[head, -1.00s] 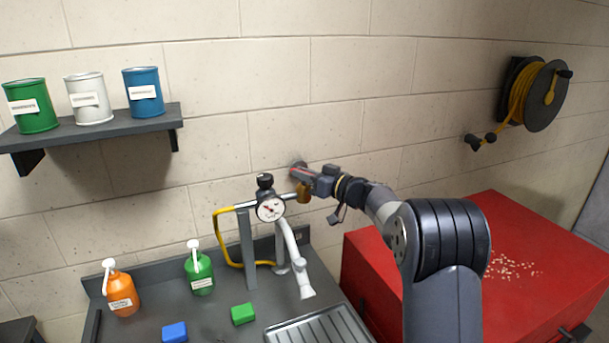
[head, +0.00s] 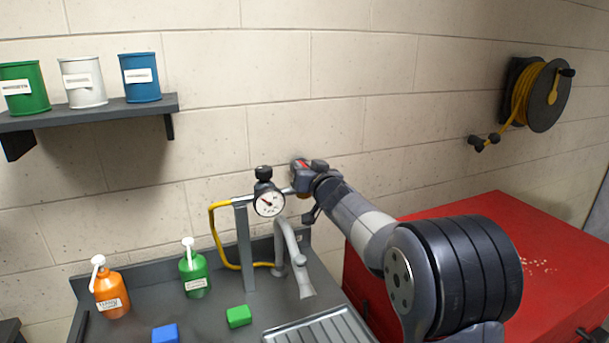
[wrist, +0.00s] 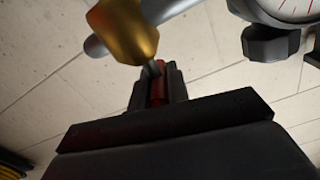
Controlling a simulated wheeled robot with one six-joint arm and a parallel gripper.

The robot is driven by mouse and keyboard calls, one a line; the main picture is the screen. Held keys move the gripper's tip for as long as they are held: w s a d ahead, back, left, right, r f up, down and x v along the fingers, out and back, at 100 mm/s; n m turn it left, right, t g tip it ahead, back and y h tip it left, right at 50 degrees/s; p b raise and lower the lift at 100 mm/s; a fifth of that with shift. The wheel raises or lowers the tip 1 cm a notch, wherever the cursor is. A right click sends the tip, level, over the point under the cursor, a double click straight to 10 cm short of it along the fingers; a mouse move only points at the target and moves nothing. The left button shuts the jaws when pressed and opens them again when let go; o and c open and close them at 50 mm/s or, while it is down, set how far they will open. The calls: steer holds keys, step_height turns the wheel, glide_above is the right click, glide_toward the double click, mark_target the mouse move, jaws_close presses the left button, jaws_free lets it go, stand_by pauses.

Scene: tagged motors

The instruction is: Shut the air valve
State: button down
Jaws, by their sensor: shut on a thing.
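The air valve has a brass body (wrist: 125,32) on a grey pipe, seen large at the top of the wrist view. Its red lever (wrist: 158,88) joins the body by a short stem and lies between my fingers. My gripper (wrist: 157,90) is shut on this red lever. In the head view my gripper (head: 300,178) is at the pipe's right end, just right of the pressure gauge (head: 268,203), and hides most of the valve. How far the lever is turned cannot be told clearly.
A sink bench with a grey tap (head: 290,250), green bottle (head: 194,270), orange bottle (head: 110,292), green block (head: 239,316) and blue block (head: 165,334) lies below. A yellow hose (head: 213,232) loops beside the post. A red cabinet (head: 450,235) stands right; a shelf (head: 90,116) holds cans.

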stand_by(0.4)
steer(key=c, duration=1.4)
jaws_free()
steer(key=shift+o, duration=0.2)
steer(key=shift+s, duration=0.1)
steer(key=b+v, duration=0.1)
steer(key=v, duration=0.9)
steer(key=shift+s+b, duration=0.25)
steer(key=shift+b, duration=0.05)
steer(key=shift+w, duration=0.1)
steer(key=p+x, duration=0.1)
steer(key=x, duration=0.9)
steer(key=shift+w+p, duration=0.3)
steer(key=shift+w, duration=0.05)
steer(key=shift+s, duration=0.15)
